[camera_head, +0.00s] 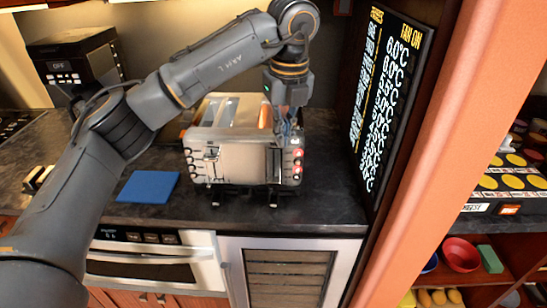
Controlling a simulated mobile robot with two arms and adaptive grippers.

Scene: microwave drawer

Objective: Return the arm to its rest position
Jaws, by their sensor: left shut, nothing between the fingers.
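My left arm comes in from the left and arches over the dark counter. My left gripper (290,128) points down at the right front of the silver toaster (232,162). Its fingers are shut with nothing between them, close to the toaster's red-lit buttons; I cannot tell whether they touch it. My right gripper does not show.
A coffee machine (75,62) stands at the back left. A menu board (388,95) and an orange post (447,120) bound the right side. An oven (150,262) is below.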

